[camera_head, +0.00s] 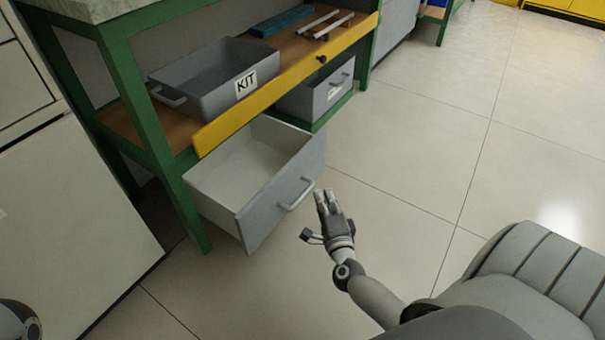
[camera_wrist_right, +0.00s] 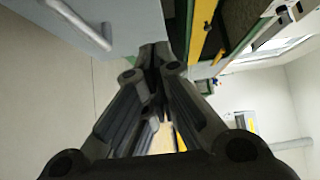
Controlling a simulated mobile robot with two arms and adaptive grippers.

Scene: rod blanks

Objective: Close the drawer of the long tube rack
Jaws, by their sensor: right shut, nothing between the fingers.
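The open drawer (camera_head: 282,212) sticks out from under the yellow-edged shelf of the green-framed rack (camera_head: 140,85). It has a grey front, a pale empty inside and a bar handle (camera_head: 296,194). My right gripper (camera_head: 324,196) is shut and empty, just to the right of the drawer front, near the handle. In the right wrist view the shut fingertips (camera_wrist_right: 155,52) lie by the edge of the grey-blue drawer front (camera_wrist_right: 125,22), with the handle (camera_wrist_right: 82,24) at upper left. I cannot tell whether they touch the front. My left gripper is out of view.
A grey KIT bin (camera_head: 215,80) stands on the shelf, with a teal block (camera_head: 282,21) and pale rods (camera_head: 325,24) behind it. A second grey drawer (camera_head: 318,95) sits further back, shut. White cabinets (camera_head: 70,200) stand at left. The tiled floor at right is clear.

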